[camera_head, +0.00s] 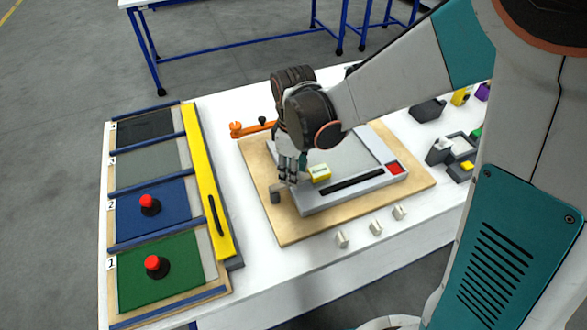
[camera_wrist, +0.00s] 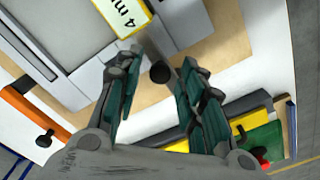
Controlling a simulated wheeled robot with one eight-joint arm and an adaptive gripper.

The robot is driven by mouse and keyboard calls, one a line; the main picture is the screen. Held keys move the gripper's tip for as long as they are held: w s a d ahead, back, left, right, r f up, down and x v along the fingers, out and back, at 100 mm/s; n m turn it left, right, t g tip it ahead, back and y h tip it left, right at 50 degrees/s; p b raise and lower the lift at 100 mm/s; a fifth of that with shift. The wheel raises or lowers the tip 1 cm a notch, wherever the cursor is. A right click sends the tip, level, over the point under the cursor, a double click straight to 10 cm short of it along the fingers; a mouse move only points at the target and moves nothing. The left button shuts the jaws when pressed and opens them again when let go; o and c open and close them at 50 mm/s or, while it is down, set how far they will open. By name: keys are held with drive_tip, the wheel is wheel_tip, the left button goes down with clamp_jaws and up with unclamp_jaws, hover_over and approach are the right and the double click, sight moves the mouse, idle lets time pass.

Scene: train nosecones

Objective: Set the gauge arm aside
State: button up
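A yellow block marked "4 mm" (camera_wrist: 122,14) sits on the grey fixture; it also shows in the head view (camera_head: 319,173). Beside it in the wrist view is a short grey bar with a round dark knob (camera_wrist: 160,73), which looks like the gauge arm, though I cannot be sure. My gripper (camera_head: 288,181) points down at the fixture's left front corner. In the wrist view its fingers (camera_wrist: 157,66) are spread on either side of the knob, with gaps visible. Whether the fingers are level with the knob is unclear.
An orange bar (camera_head: 250,129) with a black knob lies at the fixture's back left. A wooden board (camera_head: 291,234) carries the fixture. Left is a rack with a yellow bar (camera_head: 207,180) and red-topped knobs. Small blocks (camera_head: 376,228) stand in front. White table lies between rack and board.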

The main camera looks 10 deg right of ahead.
clamp_jaws()
